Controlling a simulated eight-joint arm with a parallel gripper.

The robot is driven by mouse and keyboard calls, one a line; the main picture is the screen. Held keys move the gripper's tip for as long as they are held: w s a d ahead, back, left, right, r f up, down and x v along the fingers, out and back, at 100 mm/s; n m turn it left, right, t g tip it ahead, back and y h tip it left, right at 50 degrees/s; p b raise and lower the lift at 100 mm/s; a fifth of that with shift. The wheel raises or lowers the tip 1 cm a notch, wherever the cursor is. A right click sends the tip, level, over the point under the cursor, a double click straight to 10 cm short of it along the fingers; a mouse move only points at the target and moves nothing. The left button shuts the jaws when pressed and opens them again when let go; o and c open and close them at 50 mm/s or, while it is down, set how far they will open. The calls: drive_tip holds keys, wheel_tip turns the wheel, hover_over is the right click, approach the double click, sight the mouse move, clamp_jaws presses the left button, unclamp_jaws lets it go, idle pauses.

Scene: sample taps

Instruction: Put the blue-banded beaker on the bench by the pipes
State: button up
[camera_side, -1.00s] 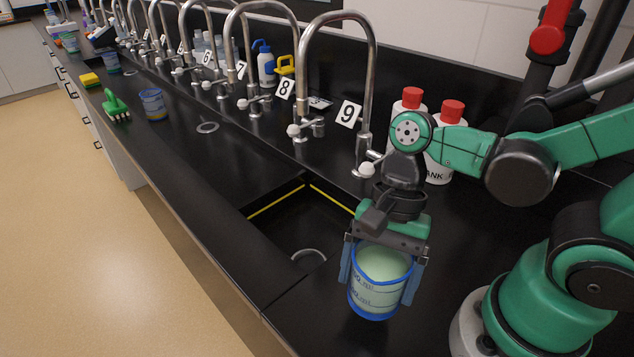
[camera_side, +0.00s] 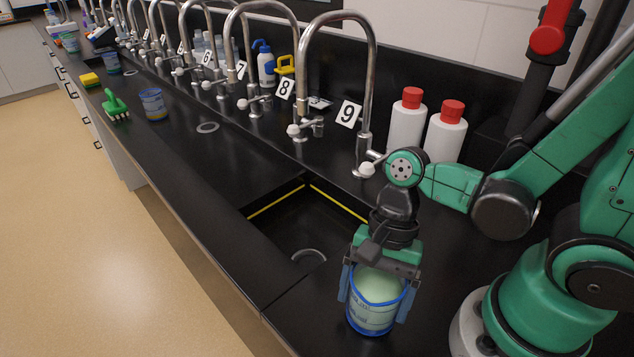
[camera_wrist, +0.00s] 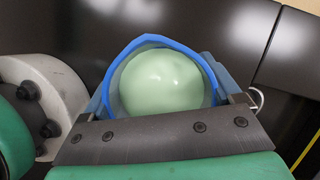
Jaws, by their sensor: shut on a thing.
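The blue-banded beaker (camera_side: 374,316) has a blue rim and base ring and holds pale green liquid. It is upright at the near front of the black bench, right of the sink. My gripper (camera_side: 376,294) is shut on it, with a blue finger on each side. In the wrist view the beaker (camera_wrist: 155,85) fills the middle, with its rim between the fingers of my gripper (camera_wrist: 160,88). I cannot tell whether its base touches the bench (camera_side: 285,315). The pipes are curved metal taps (camera_side: 370,80) along the back of the bench.
The sink (camera_side: 305,225) with yellow-marked edges lies left of my gripper. Two white bottles with red caps (camera_side: 406,130) (camera_side: 446,138) stand behind. Another blue-banded beaker (camera_side: 153,104), a green brush (camera_side: 115,105) and a yellow sponge (camera_side: 90,80) are farther left. Bench between them is clear.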

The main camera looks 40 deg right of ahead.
drive_tip(key=o, duration=1.4)
drive_tip(key=shift+r, duration=0.1)
drive_tip(key=v, duration=1.2)
drive_tip(key=w+d+n+t+h, duration=0.1)
drive_tip(key=w+n+t, duration=0.1)
drive_tip(key=n+t, duration=0.1)
drive_tip(key=w+d+n+t+h, duration=0.1)
drive_tip(key=w+d+n+t, duration=0.1)
drive_tip(key=n, duration=0.4)
drive_tip(key=w+d+f+n+t+h, duration=0.1)
drive_tip(key=w+n+t+h, duration=0.1)
drive_tip(key=w+n+t, duration=0.1)
drive_tip(key=shift+w+d+n+t, duration=0.25)
drive_tip(key=shift+w+n+t, duration=0.15)
drive_tip(key=shift+w+n, duration=0.35)
drive_tip(key=shift+s, duration=0.1)
